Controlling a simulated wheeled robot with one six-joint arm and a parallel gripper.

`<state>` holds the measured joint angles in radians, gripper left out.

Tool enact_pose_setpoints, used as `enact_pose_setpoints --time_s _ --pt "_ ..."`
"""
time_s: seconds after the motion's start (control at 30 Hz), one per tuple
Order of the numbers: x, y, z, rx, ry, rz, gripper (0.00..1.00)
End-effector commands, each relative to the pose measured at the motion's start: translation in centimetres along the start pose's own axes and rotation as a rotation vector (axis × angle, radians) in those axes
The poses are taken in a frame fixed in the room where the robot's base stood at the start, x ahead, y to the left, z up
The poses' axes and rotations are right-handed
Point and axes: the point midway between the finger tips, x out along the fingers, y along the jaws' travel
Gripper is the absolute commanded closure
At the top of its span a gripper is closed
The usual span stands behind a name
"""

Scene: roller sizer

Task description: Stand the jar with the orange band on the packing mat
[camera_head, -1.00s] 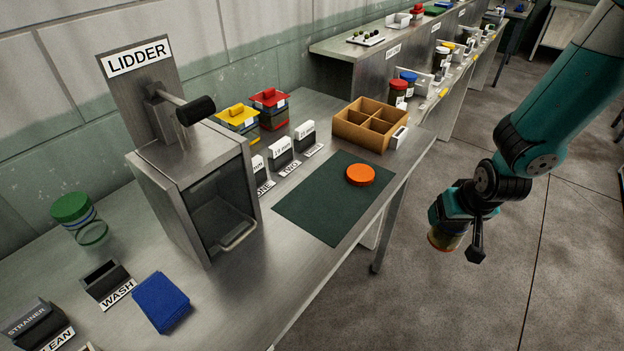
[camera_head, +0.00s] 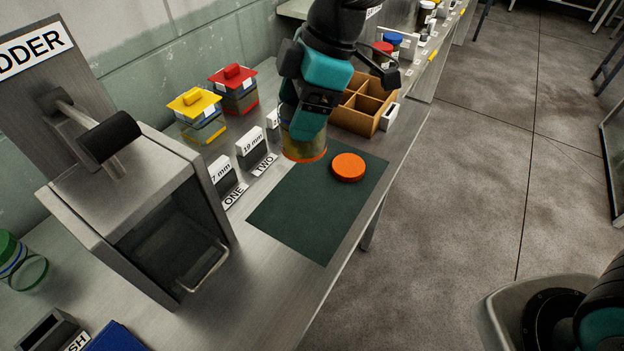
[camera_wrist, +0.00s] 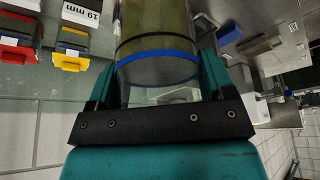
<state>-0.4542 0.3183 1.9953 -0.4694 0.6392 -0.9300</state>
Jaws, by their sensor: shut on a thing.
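My gripper (camera_head: 306,118) is shut on a jar (camera_head: 303,146) with olive-coloured contents and an orange band at its lower edge. The jar looks upright in the head view, over the far-left part of the dark green packing mat (camera_head: 300,220); its height above the mat is hard to tell. The wrist view shows the jar (camera_wrist: 155,45) between the fingers, with a black and a blue band near the jaws. An orange lid (camera_head: 348,168) lies on the mat, just right of the jar.
The metal lidder (camera_head: 140,210) stands left of the mat. Cards and blocks marked ONE and TWO (camera_head: 264,166) line the mat's left side. Yellow-lidded (camera_head: 200,118) and red-lidded (camera_head: 234,90) containers stand behind. A wooden divided box (camera_head: 365,102) is beyond the mat. The mat's near half is clear.

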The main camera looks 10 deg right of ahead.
Motion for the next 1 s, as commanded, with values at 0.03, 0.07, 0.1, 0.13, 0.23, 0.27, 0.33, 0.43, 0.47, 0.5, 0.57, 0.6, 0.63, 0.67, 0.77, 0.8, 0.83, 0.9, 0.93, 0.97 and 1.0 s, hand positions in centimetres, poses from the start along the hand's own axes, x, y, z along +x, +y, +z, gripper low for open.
enact_pose_setpoints --time_s 0.03,0.07,0.1,0.13,0.23,0.27,0.33,0.43,0.47,0.5,0.57,0.6,0.63,0.67,0.77,0.8,0.83,0.9,0.93,0.97,1.0 --pt "1.2 -0.1 0.5 0.005 -0.004 -0.008 0.59" --pt "2.1 -0.1 0.8 0.005 -0.003 -0.008 0.59" --pt "3.1 -0.2 1.2 0.006 -0.004 -0.009 0.59" --pt "3.9 -0.1 1.6 0.006 -0.004 -0.008 0.59" --pt "6.5 -0.1 2.7 0.007 -0.004 -0.008 0.59" --pt "7.3 -0.1 3.0 0.008 -0.004 -0.008 0.59" --pt "9.0 -0.2 3.8 0.009 -0.005 -0.007 0.59" --pt "11.0 -0.1 4.6 0.008 -0.003 -0.005 0.59" --pt "11.4 -0.1 4.8 0.009 -0.003 -0.003 0.59" --pt "11.9 -0.1 5.1 0.009 -0.002 -0.002 0.59" --pt "12.4 0.0 5.3 0.008 -0.002 -0.001 0.59" --pt "12.7 0.0 5.4 0.008 -0.001 0.000 0.59" --pt "12.8 0.0 5.5 0.008 -0.001 0.000 0.59" --pt "13.1 0.0 5.5 0.008 -0.001 0.001 0.59" --pt "14.4 -0.1 6.1 0.010 -0.002 -0.002 0.59" --pt "15.0 -0.1 6.3 0.010 -0.003 -0.002 0.59" --pt "15.3 0.0 6.5 0.009 -0.002 -0.001 0.59" --pt "16.0 0.0 6.8 0.009 -0.002 0.000 0.59" --pt "16.2 0.0 6.8 0.009 -0.002 0.001 0.59" --pt "16.3 0.0 6.9 0.008 -0.001 0.002 0.59" --pt "16.4 0.0 6.9 0.008 -0.001 0.003 0.59"
